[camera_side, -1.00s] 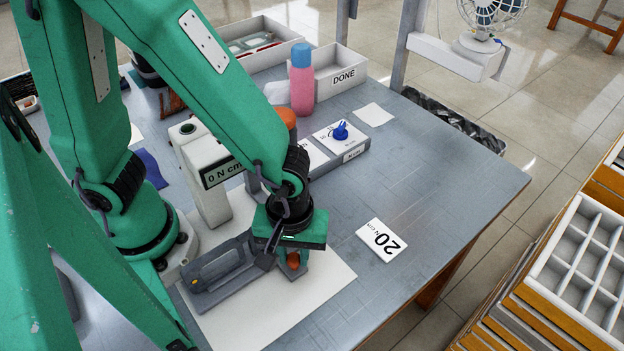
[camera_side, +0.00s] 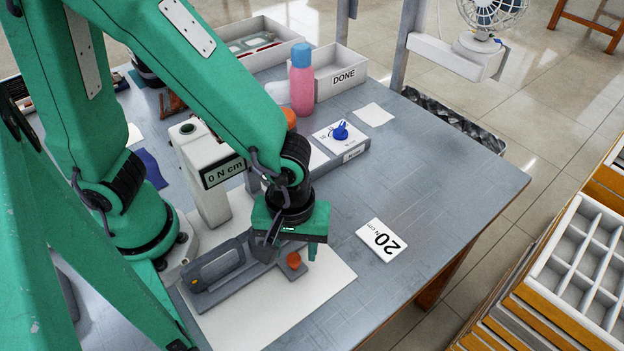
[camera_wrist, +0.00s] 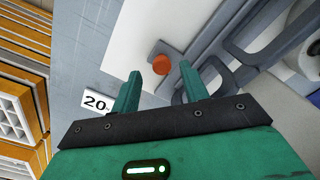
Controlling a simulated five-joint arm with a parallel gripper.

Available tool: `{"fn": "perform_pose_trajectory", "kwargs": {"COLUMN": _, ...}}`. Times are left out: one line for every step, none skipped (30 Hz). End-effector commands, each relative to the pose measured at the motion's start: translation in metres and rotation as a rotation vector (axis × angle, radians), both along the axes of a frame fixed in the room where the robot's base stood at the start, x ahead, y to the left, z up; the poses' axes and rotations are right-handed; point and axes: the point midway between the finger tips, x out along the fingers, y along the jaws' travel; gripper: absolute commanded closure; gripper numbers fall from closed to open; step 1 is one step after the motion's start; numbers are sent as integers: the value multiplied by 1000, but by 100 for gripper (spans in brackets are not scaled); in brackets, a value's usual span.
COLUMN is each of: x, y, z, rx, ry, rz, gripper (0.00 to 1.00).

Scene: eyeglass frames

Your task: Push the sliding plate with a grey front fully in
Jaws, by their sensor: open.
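A long grey fixture (camera_side: 222,272) lies on a white sheet, with a dark grey rounded part on top. At its right end is a small grey plate (camera_side: 303,271) bearing an orange knob (camera_side: 294,259). I cannot tell how far any sliding plate sticks out. My gripper (camera_side: 305,250) is open and empty, above and just behind the knob, with one finger showing at right. In the wrist view, the orange knob (camera_wrist: 161,64) shows between and just beyond the spread fingertips (camera_wrist: 176,71); contact cannot be told.
A white device reading "0 N cm" (camera_side: 205,180) stands behind the fixture. A card marked 20 (camera_side: 382,240) lies to the right. A pink bottle (camera_side: 302,85) and a DONE box (camera_side: 335,75) stand at the back. The table's right part is mostly clear.

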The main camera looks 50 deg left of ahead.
Motion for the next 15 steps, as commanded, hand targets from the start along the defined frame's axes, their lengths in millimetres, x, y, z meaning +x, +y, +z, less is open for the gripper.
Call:
{"fn": "perform_pose_trajectory", "kwargs": {"x": 1, "y": -1, "z": 6, "rx": -4, "ry": -4, "rz": 0, "gripper": 55}}
{"fn": "perform_pose_trajectory", "kwargs": {"x": 1, "y": -1, "z": 10, "rx": -4, "ry": -4, "rz": 0, "gripper": 55}}
{"fn": "perform_pose_trajectory", "kwargs": {"x": 1, "y": -1, "z": 14, "rx": -4, "ry": -4, "rz": 0, "gripper": 55}}
{"fn": "perform_pose_trajectory", "kwargs": {"x": 1, "y": -1, "z": 18, "rx": -4, "ry": -4, "rz": 0, "gripper": 55}}
{"fn": "perform_pose_trajectory", "kwargs": {"x": 1, "y": -1, "z": 21, "rx": -4, "ry": -4, "rz": 0, "gripper": 55}}
{"fn": "perform_pose_trajectory", "kwargs": {"x": 1, "y": -1, "z": 26, "rx": -4, "ry": -4, "rz": 0, "gripper": 55}}
{"fn": "perform_pose_trajectory", "kwargs": {"x": 1, "y": 0, "z": 29, "rx": -4, "ry": -4, "rz": 0, "gripper": 55}}
{"fn": "perform_pose_trajectory", "kwargs": {"x": 1, "y": 0, "z": 32, "rx": -4, "ry": -4, "rz": 0, "gripper": 55}}
{"fn": "perform_pose_trajectory", "kwargs": {"x": 1, "y": -1, "z": 37, "rx": -4, "ry": -4, "rz": 0, "gripper": 55}}
{"fn": "perform_pose_trajectory", "kwargs": {"x": 1, "y": -1, "z": 40, "rx": -4, "ry": -4, "rz": 0, "gripper": 55}}
{"fn": "perform_pose_trajectory", "kwargs": {"x": 1, "y": -1, "z": 43, "rx": -4, "ry": -4, "rz": 0, "gripper": 55}}
{"fn": "perform_pose_trajectory", "kwargs": {"x": 1, "y": -1, "z": 46, "rx": -4, "ry": -4, "rz": 0, "gripper": 55}}
{"fn": "perform_pose_trajectory", "kwargs": {"x": 1, "y": -1, "z": 48, "rx": -4, "ry": -4, "rz": 0, "gripper": 55}}
{"fn": "perform_pose_trajectory", "kwargs": {"x": 1, "y": -1, "z": 50, "rx": -3, "ry": -3, "rz": 0, "gripper": 55}}
{"fn": "perform_pose_trajectory", "kwargs": {"x": 0, "y": 0, "z": 52, "rx": -2, "ry": -2, "rz": 0, "gripper": 55}}
